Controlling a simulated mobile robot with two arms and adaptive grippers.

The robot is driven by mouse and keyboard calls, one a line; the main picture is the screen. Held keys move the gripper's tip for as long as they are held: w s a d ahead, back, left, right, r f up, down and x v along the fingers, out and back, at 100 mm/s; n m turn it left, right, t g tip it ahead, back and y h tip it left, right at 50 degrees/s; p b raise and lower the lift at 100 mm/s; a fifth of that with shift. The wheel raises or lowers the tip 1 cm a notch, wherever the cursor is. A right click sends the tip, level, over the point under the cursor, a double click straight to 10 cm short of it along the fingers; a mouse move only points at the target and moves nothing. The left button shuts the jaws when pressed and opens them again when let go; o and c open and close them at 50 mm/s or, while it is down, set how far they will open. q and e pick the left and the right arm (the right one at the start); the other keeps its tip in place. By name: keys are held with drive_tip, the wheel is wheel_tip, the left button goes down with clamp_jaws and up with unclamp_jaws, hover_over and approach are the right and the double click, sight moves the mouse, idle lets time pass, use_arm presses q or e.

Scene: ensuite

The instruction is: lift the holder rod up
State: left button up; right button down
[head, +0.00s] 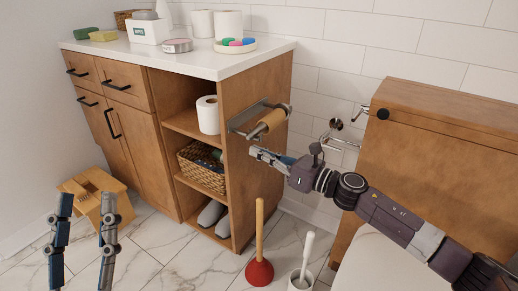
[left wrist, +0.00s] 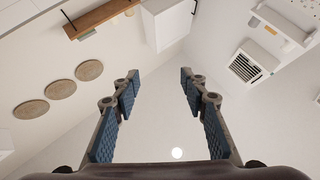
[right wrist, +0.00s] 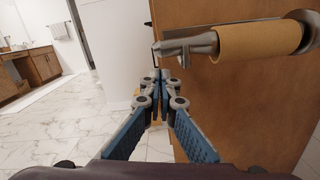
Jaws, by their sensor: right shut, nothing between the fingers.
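The holder (head: 245,118) is mounted on the side panel of the wooden vanity. Its metal rod (right wrist: 202,45) carries a brown cardboard tube (head: 268,123), which also shows in the right wrist view (right wrist: 262,40). My right gripper (head: 256,153) is shut and empty, just below the holder. In the right wrist view its closed fingertips (right wrist: 160,78) show just below the rod's free end; I cannot tell whether they touch it. My left gripper (head: 84,205) is open and empty, far left of the holder; the left wrist view shows its fingers apart (left wrist: 160,78).
The vanity (head: 255,180) has open shelves with a paper roll (head: 208,114) and a wicker basket (head: 200,165). A plunger (head: 259,270) and a toilet brush (head: 303,272) stand below my right arm. The toilet (head: 385,262) is at right, a wooden stool (head: 92,190) at left.

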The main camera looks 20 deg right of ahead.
use_arm(q)
drive_tip(key=shift+w+f+y, duration=0.2)
drive_tip(key=shift+f+y, duration=0.05)
drive_tip(key=shift+y, duration=0.05)
use_arm(e)
drive_tip(key=shift+w+r, duration=0.15)
drive_tip(key=shift+r, duration=0.35)
use_arm(q)
drive_tip(key=shift+w, duration=0.1)
use_arm(e)
drive_tip(key=shift+r, duration=0.1)
